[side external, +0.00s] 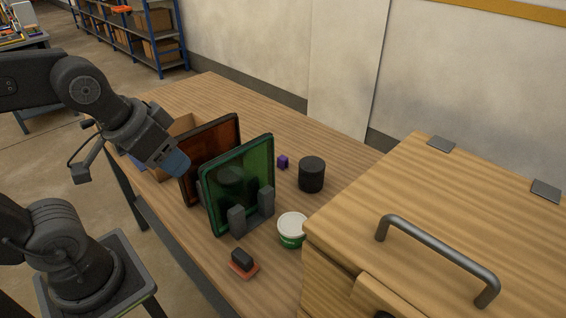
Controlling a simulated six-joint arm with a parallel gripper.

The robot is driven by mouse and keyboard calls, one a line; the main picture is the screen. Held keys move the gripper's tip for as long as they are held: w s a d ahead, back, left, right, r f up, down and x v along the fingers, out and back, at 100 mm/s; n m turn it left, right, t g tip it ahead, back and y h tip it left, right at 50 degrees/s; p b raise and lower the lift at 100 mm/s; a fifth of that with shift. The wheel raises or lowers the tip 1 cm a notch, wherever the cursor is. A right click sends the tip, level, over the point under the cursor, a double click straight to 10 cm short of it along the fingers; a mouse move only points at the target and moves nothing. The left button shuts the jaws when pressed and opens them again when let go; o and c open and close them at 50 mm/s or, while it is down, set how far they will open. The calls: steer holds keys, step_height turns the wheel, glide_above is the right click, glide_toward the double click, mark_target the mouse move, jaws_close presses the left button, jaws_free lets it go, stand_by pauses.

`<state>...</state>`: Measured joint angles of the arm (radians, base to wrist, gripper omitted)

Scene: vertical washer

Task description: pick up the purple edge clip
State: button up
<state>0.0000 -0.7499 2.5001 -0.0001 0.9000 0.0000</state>
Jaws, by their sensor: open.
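The purple edge clip (283,162) is a small purple block on the wooden table. It sits just right of the green panel's upper right edge and left of a dark cylinder. My gripper (178,163) is at the left, close to the brown panel, with the two panels between it and the clip. It is open; its fingertips are partly hidden and I see nothing held in it.
A brown panel (222,135) and a green panel (240,180) stand upright in dark holders. A black cylinder (311,175), a white-lidded green tub (292,229) and a black-and-red block (243,263) stand nearby. A wooden cabinet (470,200) fills the right side.

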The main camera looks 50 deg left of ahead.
steer(key=shift+o, duration=1.4)
